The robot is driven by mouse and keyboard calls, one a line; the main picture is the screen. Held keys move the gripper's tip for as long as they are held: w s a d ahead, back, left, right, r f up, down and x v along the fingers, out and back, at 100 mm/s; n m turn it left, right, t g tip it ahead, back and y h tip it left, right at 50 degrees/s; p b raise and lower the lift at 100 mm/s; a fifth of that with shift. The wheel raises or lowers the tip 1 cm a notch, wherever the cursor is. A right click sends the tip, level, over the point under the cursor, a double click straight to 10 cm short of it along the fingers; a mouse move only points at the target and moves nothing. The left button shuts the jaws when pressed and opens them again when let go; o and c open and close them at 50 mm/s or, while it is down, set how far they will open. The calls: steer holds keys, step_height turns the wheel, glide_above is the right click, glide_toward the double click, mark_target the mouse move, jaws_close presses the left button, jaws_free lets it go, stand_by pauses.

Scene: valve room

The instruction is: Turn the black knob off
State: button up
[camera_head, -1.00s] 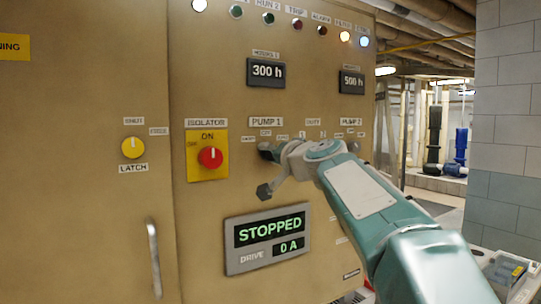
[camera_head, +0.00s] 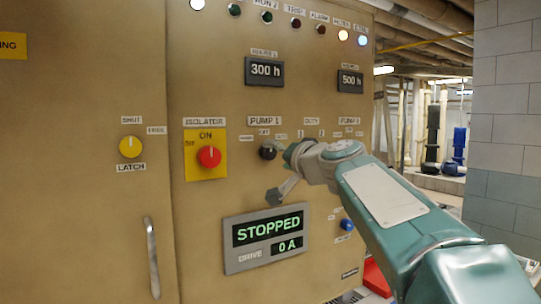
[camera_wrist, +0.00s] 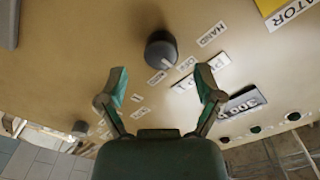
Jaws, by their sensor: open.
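The black knob (camera_head: 268,150) sits on the tan cabinet front, below the PUMP 1 label (camera_head: 265,120) and right of the isolator. In the wrist view the knob (camera_wrist: 161,50) lies just beyond my fingertips, roughly centred between them. My gripper (camera_wrist: 161,83) is open and empty, with its two green-padded fingers spread. In the head view my gripper (camera_head: 281,175) is close to the knob, to its right and below, and appears apart from it.
A red isolator knob (camera_head: 208,157) on a yellow plate and a yellow latch knob (camera_head: 131,147) are to the left. A STOPPED display (camera_head: 268,237) is below. A blue button (camera_head: 347,225) shows beside my arm. A vertical handle (camera_head: 152,257) stands out at lower left.

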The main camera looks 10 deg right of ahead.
steer(key=v, duration=0.7)
steer(key=shift+s, duration=0.4)
steer(key=shift+d+f, duration=0.1)
steer(key=shift+f, duration=0.05)
